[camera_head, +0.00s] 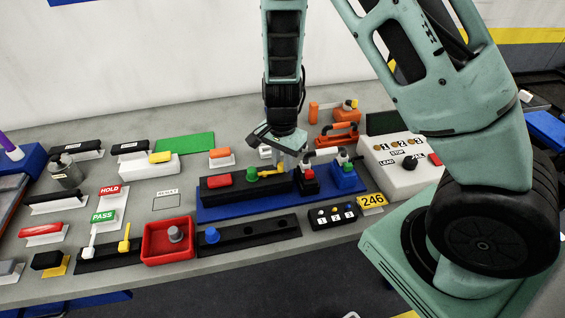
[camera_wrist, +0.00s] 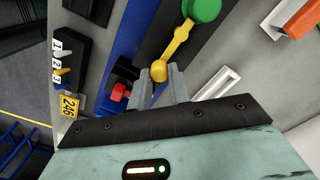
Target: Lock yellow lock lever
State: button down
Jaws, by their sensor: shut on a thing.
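A yellow lever (camera_head: 270,172) lies along the black bar (camera_head: 231,192) on the blue board, running right from a green knob (camera_head: 252,175). In the wrist view the lever (camera_wrist: 178,42) runs from the green knob (camera_wrist: 202,9) down to a round yellow end. My gripper (camera_wrist: 162,82) is shut on that round end, with one finger on each side. In the head view my gripper (camera_head: 290,158) is over the lever's right end and partly hides it. A second yellow lever (camera_head: 124,244) stands upright in a black base at the front left.
A red button block (camera_head: 308,180) and a blue block with a green button (camera_head: 344,176) stand just right of my gripper. A white control box (camera_head: 395,165) is farther right. A red tray (camera_head: 170,240) and a black bar with a blue knob (camera_head: 212,235) lie in front.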

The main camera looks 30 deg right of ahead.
aim_at(282, 163)
jog(key=shift+w+n, duration=0.15)
jog(key=shift+n, duration=0.25)
jog(key=c, duration=1.3)
grip_release()
jog(key=shift+r, duration=0.1)
notch_tip(282, 163, up, 17)
jog(key=shift+r, duration=0.15)
